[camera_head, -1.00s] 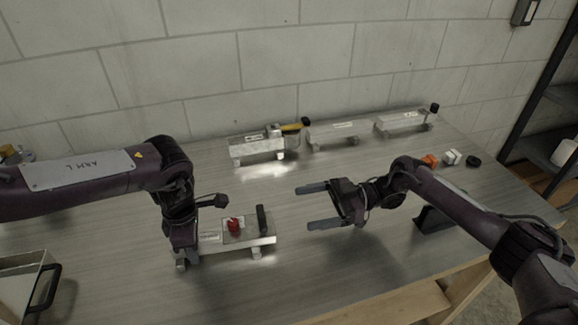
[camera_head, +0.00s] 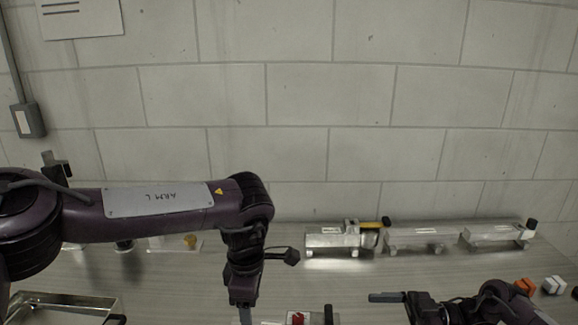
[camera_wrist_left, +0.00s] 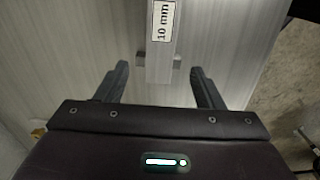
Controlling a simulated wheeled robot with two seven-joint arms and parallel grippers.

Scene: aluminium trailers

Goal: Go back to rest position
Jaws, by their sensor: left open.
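My left gripper (camera_head: 244,308) points down at the left end of the nearest trailer, which the bottom edge of the head view cuts off. A red part (camera_head: 297,318) and a black post (camera_head: 328,314) show on that trailer. In the left wrist view my left gripper (camera_wrist_left: 160,72) is open, and a metal piece (camera_wrist_left: 188,45) labelled "10 mm" lies beyond and between its fingertips. My right gripper (camera_head: 388,297) is low in the head view; one finger shows, standing apart from the palm, and the other is out of frame.
Several aluminium trailers (camera_head: 420,238) stand along the block wall, one with a yellow-and-black part (camera_head: 372,225). Orange (camera_head: 524,287) and white (camera_head: 554,285) pieces lie at right. A metal tray (camera_head: 65,301) is at lower left. The bench between is mostly clear.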

